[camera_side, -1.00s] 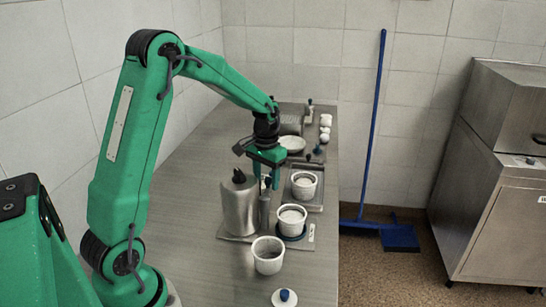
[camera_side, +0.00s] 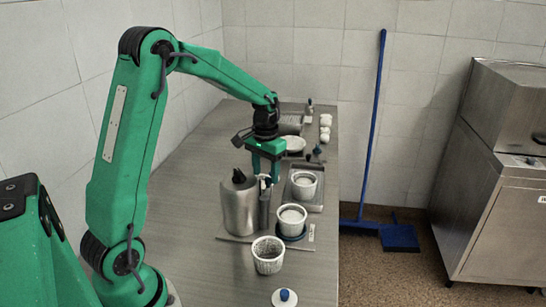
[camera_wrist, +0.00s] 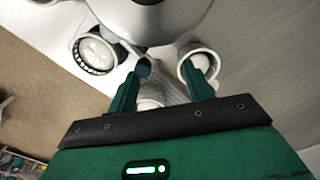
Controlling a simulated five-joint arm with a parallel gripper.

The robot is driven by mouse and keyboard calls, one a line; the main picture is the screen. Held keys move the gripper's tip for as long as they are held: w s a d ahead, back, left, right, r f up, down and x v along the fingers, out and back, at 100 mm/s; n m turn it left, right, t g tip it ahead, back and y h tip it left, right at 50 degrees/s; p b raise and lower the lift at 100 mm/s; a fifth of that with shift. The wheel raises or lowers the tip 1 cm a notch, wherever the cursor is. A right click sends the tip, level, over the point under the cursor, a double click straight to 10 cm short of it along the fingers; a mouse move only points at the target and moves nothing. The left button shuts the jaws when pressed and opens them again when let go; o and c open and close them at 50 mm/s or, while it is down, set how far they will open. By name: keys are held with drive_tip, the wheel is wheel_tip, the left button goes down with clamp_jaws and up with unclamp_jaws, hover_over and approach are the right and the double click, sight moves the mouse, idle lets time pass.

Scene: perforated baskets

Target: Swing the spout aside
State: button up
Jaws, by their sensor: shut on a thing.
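A steel canister (camera_side: 239,207) with a black top stands on the bench in the side view. Its large round metal shape fills the top of the wrist view (camera_wrist: 150,15). Beside it stands a dark grey post (camera_side: 265,208), with a small pale spout piece (camera_side: 265,181) at its top. My gripper (camera_side: 265,172) points down just above and behind the post, its jaws shut on the spout. In the wrist view the two green fingers (camera_wrist: 170,66) sit below the metal rim, and their hold on the spout is hard to see.
White baskets stand to the right on a tray (camera_side: 304,184) and a dark base (camera_side: 292,219). A perforated basket (camera_side: 268,257) stands in front, with a blue-knobbed lid (camera_side: 285,299) nearer still. The bench's left side is clear.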

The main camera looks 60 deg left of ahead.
drive_tip(key=shift+r, duration=2.35)
drive_tip(key=s+d+r+m+t, duration=0.2)
drive_tip(key=s+d+r+t, duration=0.1)
drive_tip(key=s+d+r, duration=0.55)
drive_tip(key=s+d+t, duration=0.1)
drive_tip(key=s+d, duration=0.2)
drive_tip(key=s, duration=0.2)
drive_tip(key=s+d+m+t, duration=0.1)
drive_tip(key=s+d, duration=0.2)
drive_tip(key=s, duration=0.3)
drive_tip(key=shift+d+f+t, duration=0.2)
drive_tip(key=shift+f+t, duration=0.1)
drive_tip(key=shift+f, duration=0.15)
